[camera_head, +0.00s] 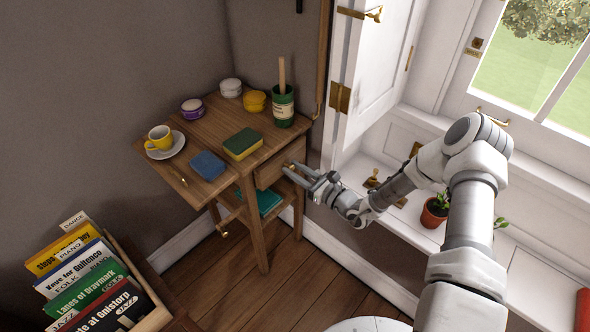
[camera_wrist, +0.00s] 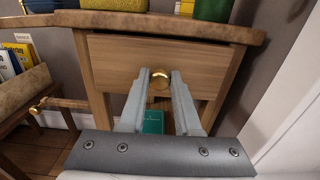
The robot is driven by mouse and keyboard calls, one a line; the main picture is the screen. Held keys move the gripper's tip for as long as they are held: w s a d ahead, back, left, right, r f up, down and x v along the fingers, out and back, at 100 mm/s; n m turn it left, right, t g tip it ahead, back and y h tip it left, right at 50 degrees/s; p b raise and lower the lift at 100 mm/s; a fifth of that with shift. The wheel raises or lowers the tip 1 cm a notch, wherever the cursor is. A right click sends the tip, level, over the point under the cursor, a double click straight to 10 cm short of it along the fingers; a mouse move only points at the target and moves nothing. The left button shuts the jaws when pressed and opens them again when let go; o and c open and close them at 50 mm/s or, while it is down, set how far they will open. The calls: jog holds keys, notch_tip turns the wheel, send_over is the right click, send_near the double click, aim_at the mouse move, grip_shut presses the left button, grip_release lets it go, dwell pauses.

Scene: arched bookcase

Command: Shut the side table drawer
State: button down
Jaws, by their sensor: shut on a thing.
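The wooden side table (camera_head: 216,131) stands in the corner against the grey walls. Its drawer (camera_head: 270,172) is under the tabletop on the side facing my arm. The drawer's plain wooden front (camera_wrist: 115,62) fills the upper middle of the wrist view, below the tabletop edge. I cannot tell how far the drawer stands out. A round brass knob (camera_wrist: 159,76) sits at the middle of the front. My gripper (camera_head: 292,172) is at the drawer front, its two grey fingers (camera_wrist: 160,80) closed around the knob, partly hiding it.
A teal book (camera_head: 268,201) lies on the lower shelf. A white door (camera_head: 372,65) stands close right.

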jog(key=shift+x, duration=1.55)
jog(key=c, duration=0.6)
grip_release()
jog(key=shift+c, duration=0.2)
jog(key=p+v, duration=0.3)
jog(key=v, duration=1.4)
jog(key=shift+d, duration=0.15)
jog(key=shift+s+r, duration=0.1)
